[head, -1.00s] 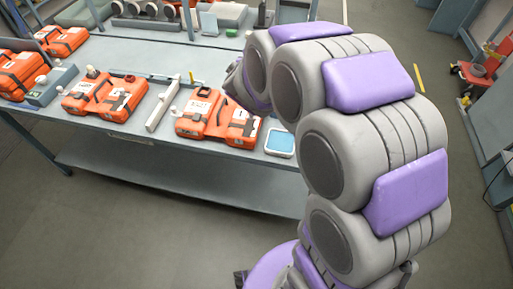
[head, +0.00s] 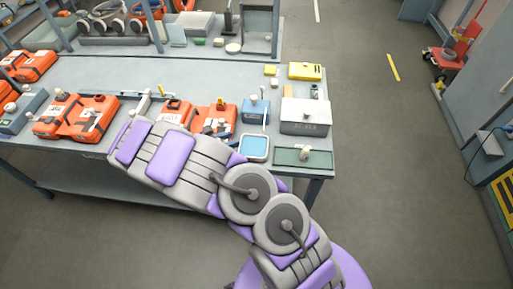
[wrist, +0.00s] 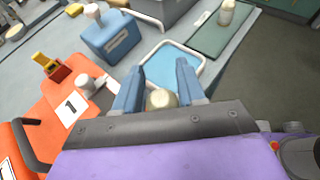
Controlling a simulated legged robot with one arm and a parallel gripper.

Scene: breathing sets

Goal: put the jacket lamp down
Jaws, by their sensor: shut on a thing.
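In the wrist view my gripper (wrist: 160,88) has its two blue fingers around a small cream rounded thing (wrist: 161,99), which looks like the jacket lamp. Its lower part is hidden by the gripper body. The fingers point toward a white-rimmed tray with a blue inside (wrist: 158,51), which also shows in the head view (head: 254,147). I cannot tell the lamp's height above the bench. In the head view my arm hides the gripper and the lamp.
A green mat (head: 318,160) with a similar cream piece (head: 304,153) lies right of the tray. A blue box (head: 255,112) and a grey case (head: 305,117) stand behind. An orange breathing set (wrist: 38,118) is left of the gripper. Floor is open beyond the bench's right end.

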